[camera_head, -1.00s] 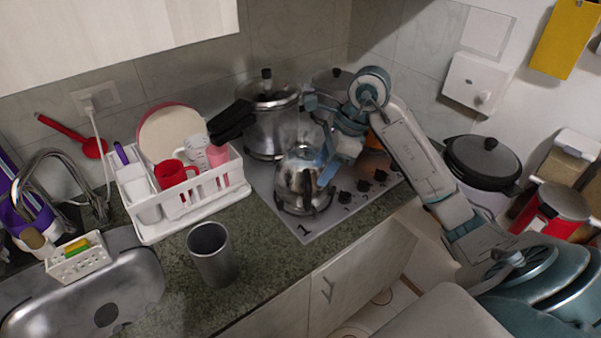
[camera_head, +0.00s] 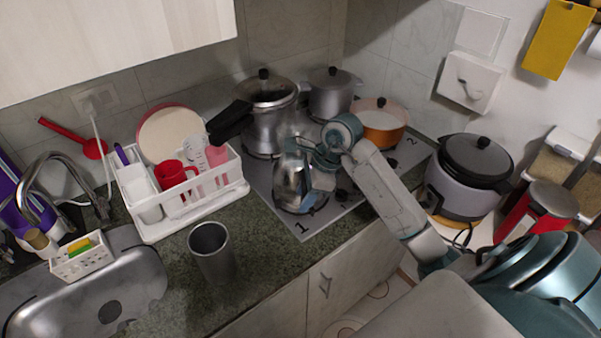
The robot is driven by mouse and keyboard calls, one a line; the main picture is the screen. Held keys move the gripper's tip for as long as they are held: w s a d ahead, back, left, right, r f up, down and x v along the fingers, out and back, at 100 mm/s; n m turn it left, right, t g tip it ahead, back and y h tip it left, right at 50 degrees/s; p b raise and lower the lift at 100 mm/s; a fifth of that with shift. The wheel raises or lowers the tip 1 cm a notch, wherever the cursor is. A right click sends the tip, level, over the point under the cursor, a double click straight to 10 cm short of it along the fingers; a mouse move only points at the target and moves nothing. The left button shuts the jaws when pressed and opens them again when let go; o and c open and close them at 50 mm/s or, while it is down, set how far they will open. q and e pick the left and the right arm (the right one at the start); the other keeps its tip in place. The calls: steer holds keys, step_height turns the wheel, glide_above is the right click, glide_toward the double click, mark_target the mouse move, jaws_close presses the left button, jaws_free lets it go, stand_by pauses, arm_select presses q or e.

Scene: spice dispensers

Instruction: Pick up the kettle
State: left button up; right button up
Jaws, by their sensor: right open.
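The kettle (camera_head: 289,183) is a shiny silver metal vessel on the front left part of the stove. My right gripper (camera_head: 309,168) is open and overlaps the right and upper side of the kettle in the picture. Its wrist and fingers hide part of the kettle's top and right side. I cannot tell whether the fingers touch the kettle or go around its handle. My left gripper is not in view.
A pressure cooker (camera_head: 268,118) stands close behind the kettle. A steel pot (camera_head: 331,95) and an orange pan (camera_head: 379,125) stand at the back. A white dish rack (camera_head: 207,208) is left of the stove. A grey cup (camera_head: 213,255) stands on the counter in front.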

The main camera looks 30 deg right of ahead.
jaws_close()
steer(key=shift+r, duration=0.15)
stand_by(1.1)
